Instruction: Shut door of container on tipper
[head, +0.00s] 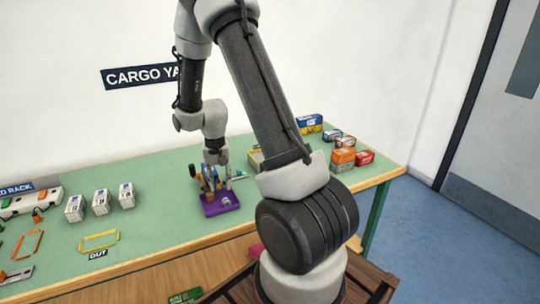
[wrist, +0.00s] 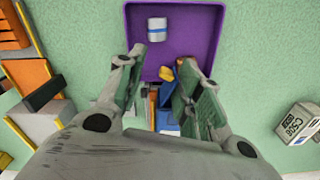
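My gripper (head: 214,172) is low over the back part of a purple tray (head: 209,211) on the green table. In the wrist view my gripper (wrist: 165,66) has its two fingers apart, with a gap between them. Blue parts (wrist: 168,120) and a small yellow piece (wrist: 166,74) show in that gap, below the fingers. I cannot tell whether the fingers touch them. A white and blue cylinder (wrist: 157,29) is on the purple tray (wrist: 200,30), clear of the fingers. I cannot make out a container door or its position; my gripper hides much there.
Several white boxes (head: 101,202) stand left of the tray, near a yellow frame (head: 99,241) and an orange frame (head: 28,244). Orange and grey parts (wrist: 30,75) lie left in the wrist view. Several small boxes (head: 343,156) sit at the table's right. The table's front middle is clear.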

